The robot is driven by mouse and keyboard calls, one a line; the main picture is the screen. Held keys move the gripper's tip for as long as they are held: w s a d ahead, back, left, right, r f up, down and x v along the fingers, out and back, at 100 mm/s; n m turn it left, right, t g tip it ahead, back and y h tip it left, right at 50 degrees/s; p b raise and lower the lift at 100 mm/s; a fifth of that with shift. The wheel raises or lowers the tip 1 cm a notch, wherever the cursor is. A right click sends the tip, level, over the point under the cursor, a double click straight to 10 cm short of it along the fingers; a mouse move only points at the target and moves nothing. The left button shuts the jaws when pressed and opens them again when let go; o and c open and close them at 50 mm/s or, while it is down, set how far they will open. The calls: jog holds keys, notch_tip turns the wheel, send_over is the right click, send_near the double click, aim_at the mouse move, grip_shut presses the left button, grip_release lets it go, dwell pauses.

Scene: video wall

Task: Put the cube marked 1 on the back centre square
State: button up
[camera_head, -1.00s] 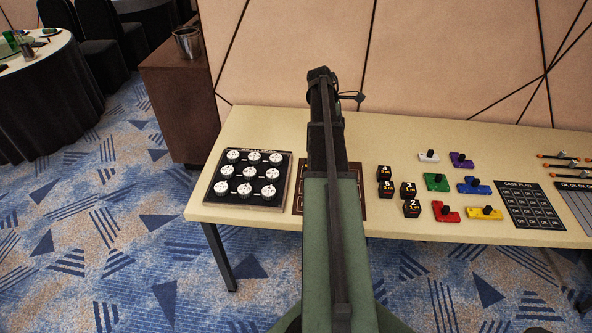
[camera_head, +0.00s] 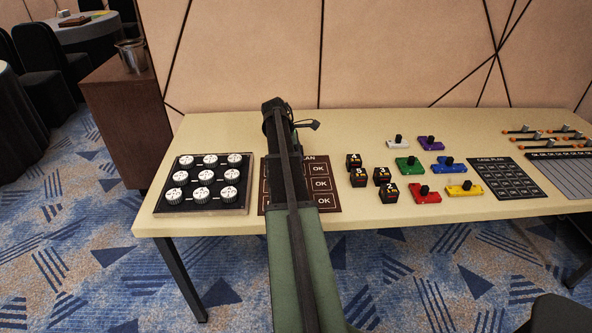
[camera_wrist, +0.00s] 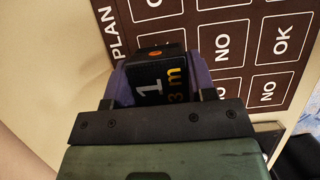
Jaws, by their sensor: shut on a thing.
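My gripper (camera_wrist: 159,72) is shut on the cube marked 1 (camera_wrist: 152,82), a black cube with a white 1, yellow lettering and an orange dot, held between purple fingers. In the wrist view the cube is over the brown plan board (camera_wrist: 246,80), near its "PLAN" title edge. The cube and gripper hide part of the squares below; I cannot tell whether the cube touches the board.
Several other numbered black cubes (camera_head: 358,178) stand just right of the board. A black tray of white round knobs (camera_head: 200,208) lies to the left. Coloured blocks with black knobs (camera_head: 424,196) and a case plan sheet (camera_head: 502,177) lie further right. A wall stands behind the table.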

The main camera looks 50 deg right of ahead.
notch_tip(320, 180, down, 4)
jog(key=b, duration=0.3)
jog(key=shift+f, duration=0.1)
jog(key=shift+r, duration=0.2)
jog(key=shift+f, duration=0.15)
jog(key=o, duration=0.9)
jog(key=shift+o, duration=0.2)
jog(key=shift+r, duration=0.35)
jog(key=p+v, duration=1.1)
jog(key=shift+w+r, duration=0.2)
jog(key=shift+r, duration=0.05)
jog(key=shift+a, duration=0.3)
